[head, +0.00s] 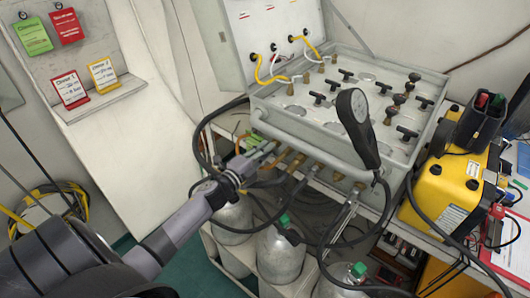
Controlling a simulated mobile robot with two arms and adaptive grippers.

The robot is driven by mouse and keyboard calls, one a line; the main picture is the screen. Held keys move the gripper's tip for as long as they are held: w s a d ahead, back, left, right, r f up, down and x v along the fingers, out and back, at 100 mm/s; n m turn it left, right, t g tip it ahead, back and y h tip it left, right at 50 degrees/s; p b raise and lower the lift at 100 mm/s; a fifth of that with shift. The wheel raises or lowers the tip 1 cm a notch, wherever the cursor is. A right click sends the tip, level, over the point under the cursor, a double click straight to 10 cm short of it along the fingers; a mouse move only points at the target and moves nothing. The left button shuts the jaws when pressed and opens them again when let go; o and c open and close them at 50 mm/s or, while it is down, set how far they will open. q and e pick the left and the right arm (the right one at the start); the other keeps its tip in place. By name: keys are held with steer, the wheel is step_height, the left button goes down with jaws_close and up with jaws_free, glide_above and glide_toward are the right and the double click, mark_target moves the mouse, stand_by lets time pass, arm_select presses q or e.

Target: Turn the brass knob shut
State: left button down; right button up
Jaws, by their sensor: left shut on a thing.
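The air panel (340,110) is a grey sloping box with several dark T-handles on top and a row of brass fittings along its front lower edge. My left gripper (264,153) reaches in from the lower left to the left end of this row. Its fingers are shut on a brass piece (281,158) there, which I take to be the brass knob. The fingers hide part of it, so its turned position cannot be told. My right gripper is not in view.
Black hoses loop below the fittings around grey cylinders (280,252) with green tops. A yellow case (446,195) stands to the right. A white board with coloured tags (72,88) is at the left.

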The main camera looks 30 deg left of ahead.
arm_select(q)
steer(key=c, duration=1.4)
jaws_free()
steer(key=shift+c, duration=0.2)
steer(key=s+a, duration=0.1)
steer(key=s, duration=1.1)
steer(key=shift+r, duration=0.1)
steer(key=s+d+f+n+g+y, duration=0.1)
steer(key=s+f+n+g, duration=0.35)
steer(key=f, duration=1.05)
steer(key=s+d+f+n+g+y, duration=0.1)
steer(key=s+f+n+g+y, duration=0.3)
steer(key=f, duration=1.1)
steer(key=s+d+f+n+g+h, duration=0.1)
steer(key=s+d+f, duration=0.3)
steer(key=s, duration=0.6)
steer(key=s+d+f+n+g+h, duration=0.1)
steer(key=s+d+f+n+g, duration=0.2)
steer(key=s+f, duration=0.6)
steer(key=s+d+f+n+g+h, duration=0.1)
steer(key=s+d+f+g, duration=0.3)
steer(key=s, duration=0.8)
step_height(320, 180, down, 3)
steer(key=shift+d+r+n, duration=0.1)
steer(key=shift+d+n, duration=0.65)
steer(key=shift+d, duration=0.3)
